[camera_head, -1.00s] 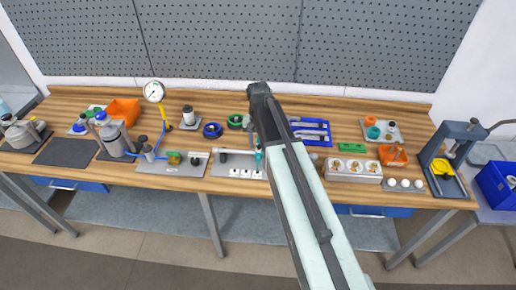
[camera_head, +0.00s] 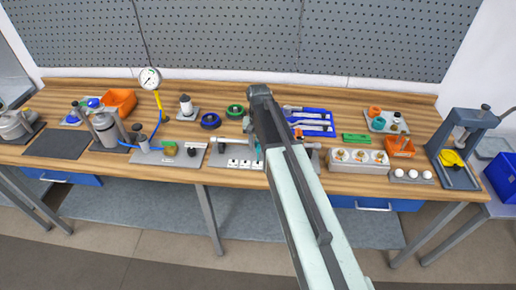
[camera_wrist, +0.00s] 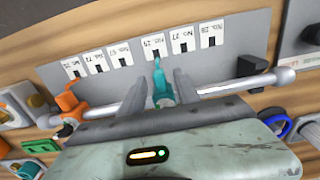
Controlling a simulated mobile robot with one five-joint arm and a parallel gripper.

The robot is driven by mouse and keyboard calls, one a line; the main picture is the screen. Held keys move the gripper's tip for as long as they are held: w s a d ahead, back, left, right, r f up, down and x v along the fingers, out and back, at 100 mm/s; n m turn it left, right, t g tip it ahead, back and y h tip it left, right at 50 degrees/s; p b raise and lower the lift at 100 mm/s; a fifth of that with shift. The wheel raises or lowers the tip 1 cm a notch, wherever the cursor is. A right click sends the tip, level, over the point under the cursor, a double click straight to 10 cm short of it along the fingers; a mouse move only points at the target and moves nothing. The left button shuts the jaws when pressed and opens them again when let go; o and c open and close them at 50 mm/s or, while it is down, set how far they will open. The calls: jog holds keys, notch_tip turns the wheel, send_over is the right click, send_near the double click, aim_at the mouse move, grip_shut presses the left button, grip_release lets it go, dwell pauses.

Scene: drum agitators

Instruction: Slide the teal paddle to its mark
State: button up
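The teal paddle (camera_wrist: 160,86) sits on a silver rod (camera_wrist: 215,88) above a grey plate (camera_wrist: 222,55) in the wrist view. White cards (camera_wrist: 154,43) with numbers and dark slots line the plate; the paddle's tip points at one near the middle. My gripper (camera_wrist: 162,84) has its two dark fingers on either side of the paddle, with small gaps apparent, so it looks open. An orange paddle (camera_wrist: 71,106) is farther left on the rod. In the head view my gripper (camera_head: 258,92) is seen from behind, and a little of the teal paddle (camera_head: 259,151) shows beside my arm.
A black block (camera_wrist: 251,67) stands at the rod's right end in the wrist view. In the head view, a blue tray of tools (camera_head: 312,122) and a grey box with round samples (camera_head: 358,168) lie right of my arm. A gauge (camera_head: 149,78) and metal vessels stand left.

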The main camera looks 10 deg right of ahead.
grip_shut()
dwell(1.3)
